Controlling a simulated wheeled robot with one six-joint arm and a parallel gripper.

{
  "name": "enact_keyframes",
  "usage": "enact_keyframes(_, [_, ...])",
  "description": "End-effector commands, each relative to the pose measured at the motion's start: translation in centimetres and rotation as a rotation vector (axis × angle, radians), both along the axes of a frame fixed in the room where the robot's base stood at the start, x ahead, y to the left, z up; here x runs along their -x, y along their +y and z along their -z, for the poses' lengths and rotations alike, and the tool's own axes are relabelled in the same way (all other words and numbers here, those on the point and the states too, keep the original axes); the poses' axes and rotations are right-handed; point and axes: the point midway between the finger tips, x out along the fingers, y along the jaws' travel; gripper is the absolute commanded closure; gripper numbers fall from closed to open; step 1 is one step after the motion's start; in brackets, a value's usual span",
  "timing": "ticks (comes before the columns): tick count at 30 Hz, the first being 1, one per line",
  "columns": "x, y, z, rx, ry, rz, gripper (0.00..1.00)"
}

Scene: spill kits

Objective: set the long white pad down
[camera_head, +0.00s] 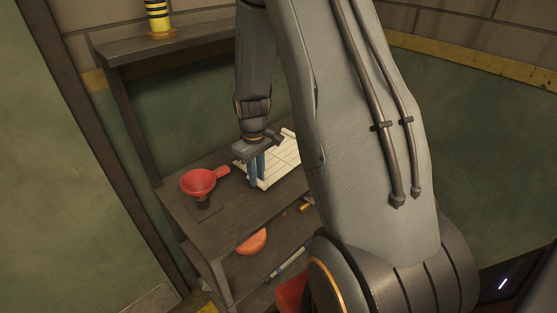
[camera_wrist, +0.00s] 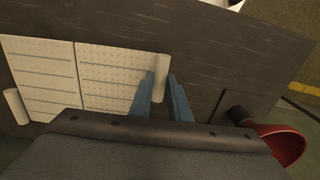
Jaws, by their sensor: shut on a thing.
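The long white pad (camera_head: 283,158) is pale, ribbed and panelled, at the upper open board of the dark shelf. In the wrist view the pad (camera_wrist: 105,72) shows one lined panel and one dotted panel, with a rolled white edge at each end. My gripper (camera_head: 257,167) points down at the pad's near left end. In the wrist view its blue fingers (camera_wrist: 162,97) are shut on the rolled right edge. Whether the pad's underside touches the board cannot be told. My arm may hide part of the pad's right side in the head view.
A red funnel (camera_head: 198,182) with a dark spout stands on the same board (camera_head: 215,223), left of the pad. An orange-red rounded thing (camera_head: 252,242) and a blue-and-white tube (camera_head: 289,263) lie on the lower board. A yellow-and-black banded cylinder (camera_head: 158,18) stands on the top board.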

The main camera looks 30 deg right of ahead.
Motion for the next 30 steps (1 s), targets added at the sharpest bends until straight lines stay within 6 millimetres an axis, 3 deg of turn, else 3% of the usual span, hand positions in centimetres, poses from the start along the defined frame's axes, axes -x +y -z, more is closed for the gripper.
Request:
enact_keyframes(21, [0.0,0.0,-3.4,0.0,0.0,0.0,1.0])
enact_keyframes(30, [0.0,0.0,-3.7,0.0,0.0,0.0,1.0])
